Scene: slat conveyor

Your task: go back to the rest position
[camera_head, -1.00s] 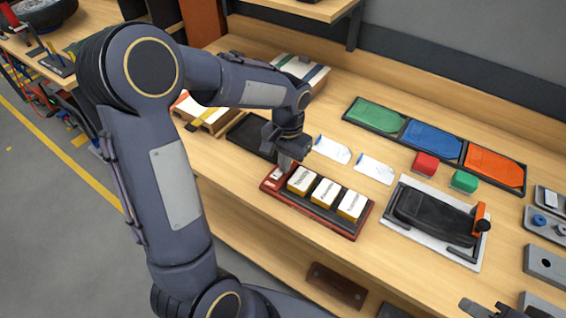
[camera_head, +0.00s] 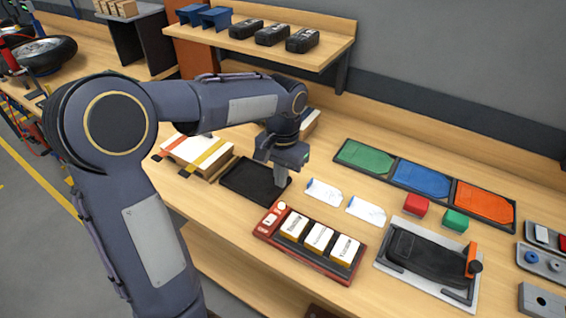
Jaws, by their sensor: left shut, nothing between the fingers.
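My left gripper (camera_head: 281,178) is shut and empty. It points down over the right part of the black tray (camera_head: 240,181), behind the red tray (camera_head: 262,238). The red tray holds three labelled yellow-and-white blocks (camera_head: 319,238) in a row and a small white round piece at its left end. I cannot tell whether the fingertips touch the black tray. My right gripper is not in view.
Two white tags (camera_head: 366,210) lie right of the gripper, with a red block (camera_head: 415,206) and a green block (camera_head: 455,221) farther right. A black device with an orange lever (camera_head: 472,258) stands at right. Green, blue and orange pads (camera_head: 422,179) line the back. A shelf (camera_head: 290,48) hangs above.

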